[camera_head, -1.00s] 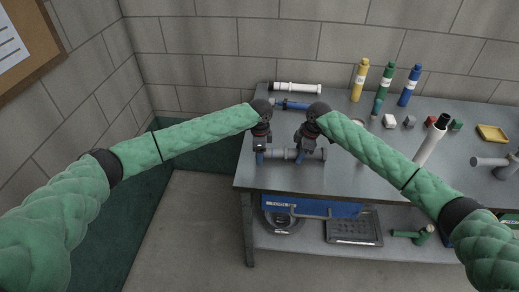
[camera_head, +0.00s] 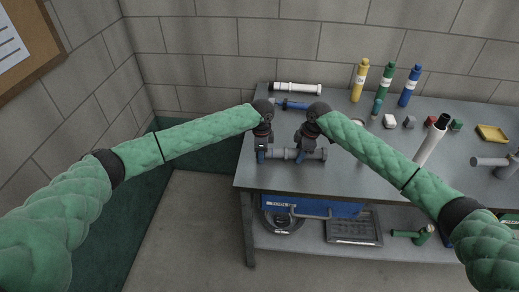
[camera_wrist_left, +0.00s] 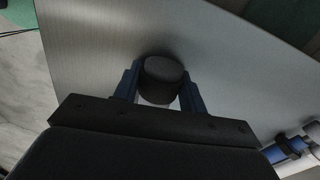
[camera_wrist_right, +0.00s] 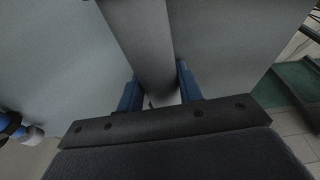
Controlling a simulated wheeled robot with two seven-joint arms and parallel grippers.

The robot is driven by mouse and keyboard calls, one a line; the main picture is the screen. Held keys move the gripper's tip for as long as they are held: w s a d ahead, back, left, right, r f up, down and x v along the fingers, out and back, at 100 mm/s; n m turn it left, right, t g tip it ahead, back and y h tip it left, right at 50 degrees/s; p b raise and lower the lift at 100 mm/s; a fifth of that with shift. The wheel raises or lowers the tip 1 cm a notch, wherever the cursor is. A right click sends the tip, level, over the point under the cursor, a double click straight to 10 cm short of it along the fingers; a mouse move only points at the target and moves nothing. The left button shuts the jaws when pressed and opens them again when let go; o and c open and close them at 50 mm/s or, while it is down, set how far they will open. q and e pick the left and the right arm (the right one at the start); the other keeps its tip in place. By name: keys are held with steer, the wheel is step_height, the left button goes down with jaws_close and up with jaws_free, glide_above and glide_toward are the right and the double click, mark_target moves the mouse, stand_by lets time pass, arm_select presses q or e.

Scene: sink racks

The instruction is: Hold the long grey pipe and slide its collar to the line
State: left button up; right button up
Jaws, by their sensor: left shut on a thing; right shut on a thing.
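The long grey pipe (camera_head: 283,154) lies level across the front left of the bench, with a wider rim at its right end. My left gripper (camera_head: 261,157) is shut at its left end. In the left wrist view a short dark round piece (camera_wrist_left: 163,80) sits between my left fingers (camera_wrist_left: 160,98); I cannot tell if it is the collar. My right gripper (camera_head: 303,158) is shut around the pipe nearer its right end. In the right wrist view the grey pipe (camera_wrist_right: 143,40) runs between my right fingers (camera_wrist_right: 160,95). The line is not discernible.
Yellow (camera_head: 360,80), green (camera_head: 385,80) and blue (camera_head: 410,86) bottles stand at the back. The bench's left edge is close to my left gripper.

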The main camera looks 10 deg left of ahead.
arm_select(q)
steer(key=shift+w+d, duration=0.1)
steer(key=shift+d, duration=1.1)
steer(key=o, duration=0.9)
steer(key=shift+o, duration=0.2)
steer(key=shift+r, duration=3.55)
arm_select(e)
steer(key=o, duration=1)
